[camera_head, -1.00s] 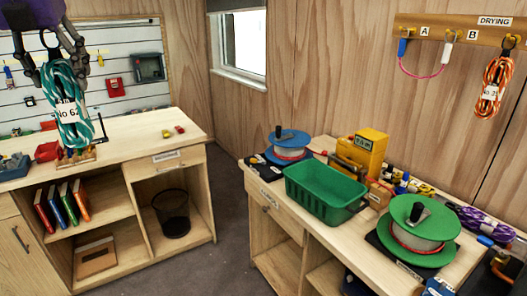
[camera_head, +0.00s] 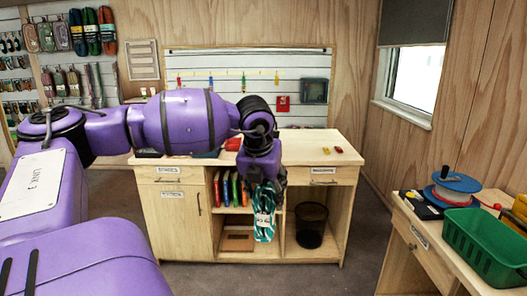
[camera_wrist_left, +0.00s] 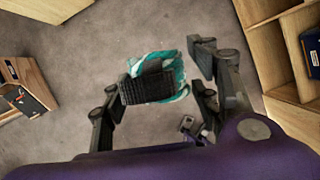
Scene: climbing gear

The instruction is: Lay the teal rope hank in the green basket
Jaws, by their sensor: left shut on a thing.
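The teal rope hank (camera_head: 265,222), teal and white with a white label, hangs below my left gripper (camera_head: 266,186) in the head view, in front of the shelves of the far bench. In the left wrist view the hank (camera_wrist_left: 175,75) sits between the dark finger pads of my left gripper (camera_wrist_left: 175,78), which is shut on it, with floor beneath. The green basket (camera_head: 486,240) stands on the right-hand bench, well to the right of the hank, cut by the frame edge. The part of its inside that shows looks empty. My right gripper is not in view.
A blue-topped reel (camera_head: 455,188) stands behind the basket on the right bench (camera_head: 440,255). A yellow box (camera_head: 520,207) is beside it. The far bench (camera_head: 300,150) has a black bin (camera_head: 311,225) in its lower bay. Open floor (camera_head: 365,240) lies between the benches.

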